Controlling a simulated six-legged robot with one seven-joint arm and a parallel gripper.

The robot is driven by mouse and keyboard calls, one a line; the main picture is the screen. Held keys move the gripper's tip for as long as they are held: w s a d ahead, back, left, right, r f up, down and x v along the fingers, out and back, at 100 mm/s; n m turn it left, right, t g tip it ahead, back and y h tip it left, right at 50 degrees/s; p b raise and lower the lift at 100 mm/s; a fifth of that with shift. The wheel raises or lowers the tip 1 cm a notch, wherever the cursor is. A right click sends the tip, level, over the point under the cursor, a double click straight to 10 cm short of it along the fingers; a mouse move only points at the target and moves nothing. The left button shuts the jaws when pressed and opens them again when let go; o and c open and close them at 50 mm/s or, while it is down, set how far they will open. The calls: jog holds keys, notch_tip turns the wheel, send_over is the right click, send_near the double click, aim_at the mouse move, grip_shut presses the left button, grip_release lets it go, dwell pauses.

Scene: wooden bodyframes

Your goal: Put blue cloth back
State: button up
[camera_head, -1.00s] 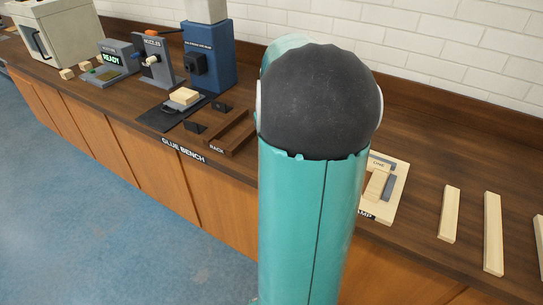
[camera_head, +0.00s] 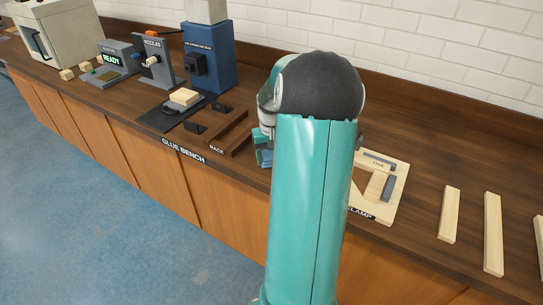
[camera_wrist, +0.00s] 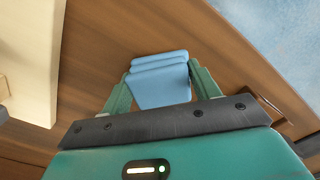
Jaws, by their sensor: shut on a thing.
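The blue cloth (camera_wrist: 160,80) shows in the wrist view as a folded light-blue piece between the two green fingers. My gripper (camera_wrist: 160,88) is shut on it, and the cloth sticks out past the fingertips. Brown wood bench top lies beyond it; I cannot tell whether the cloth touches it. In the head view my teal arm hides most of the gripper, and only a small blue-teal part shows at the arm's left edge, near the rack.
The wooden rack (camera_head: 226,138) is left of my arm, by the glue bench label. The clamp board (camera_head: 393,205) and loose wood strips (camera_head: 493,235) lie to the right. The blue machine (camera_head: 208,58) and grey nozzle stand (camera_head: 158,62) are at the back left.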

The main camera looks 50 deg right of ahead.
jog(key=shift+f, duration=0.1)
jog(key=o, duration=1)
notch_tip(320, 180, up, 12)
jog(key=w+a+r+n, duration=0.2)
jog(key=w+a+r, duration=0.15)
jog(key=a, duration=0.55)
jog(key=a+r+n+t+h, duration=0.2)
jog(key=a+r, duration=0.2)
jog(key=a, duration=1)
jog(key=s+a+n+t, duration=0.1)
jog(key=s+a, duration=0.2)
jog(key=a, duration=0.3)
jog(key=s+a+f+n+t+y, duration=0.1)
jog(key=s+a, duration=0.3)
jog(key=a, duration=0.2)
jog(key=s+a+f+n+t+y, duration=0.1)
jog(key=s+a+n, duration=0.1)
jog(key=a, duration=0.4)
jog(key=shift+s+t, duration=0.3)
jog(key=shift+s, duration=0.6)
